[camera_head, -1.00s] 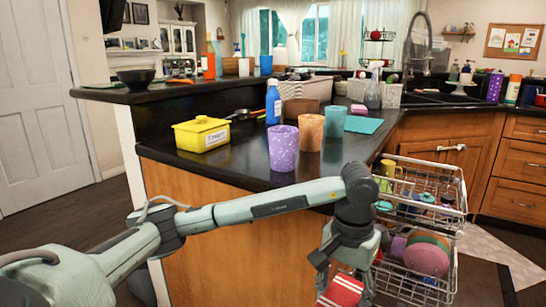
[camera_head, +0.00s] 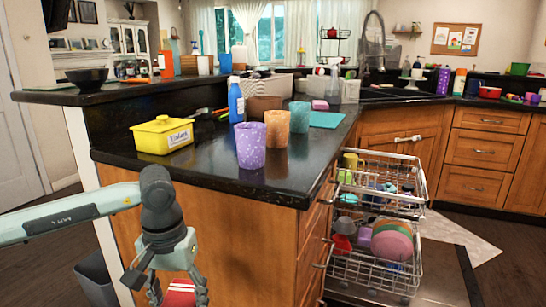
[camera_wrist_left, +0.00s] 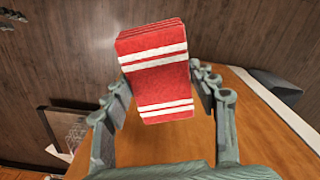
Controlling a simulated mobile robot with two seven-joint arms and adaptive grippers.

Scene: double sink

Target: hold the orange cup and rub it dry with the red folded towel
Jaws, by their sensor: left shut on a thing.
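The orange cup (camera_head: 276,128) stands on the dark counter between a purple speckled cup (camera_head: 250,146) and a teal cup (camera_head: 299,117). No gripper is near it. My left gripper (camera_head: 178,294) is below the counter edge at the lower left of the head view. It is shut on the red folded towel (camera_head: 181,292), which has white stripes. In the left wrist view the towel (camera_wrist_left: 157,78) sits between the fingers (camera_wrist_left: 160,95), held in front of the wooden cabinet side. My right gripper is in neither view.
A yellow tub (camera_head: 162,136) and a blue bottle (camera_head: 236,100) stand on the counter near the cups. An open dishwasher rack (camera_head: 375,262) with dishes juts out right of the counter end. The counter's front strip is clear.

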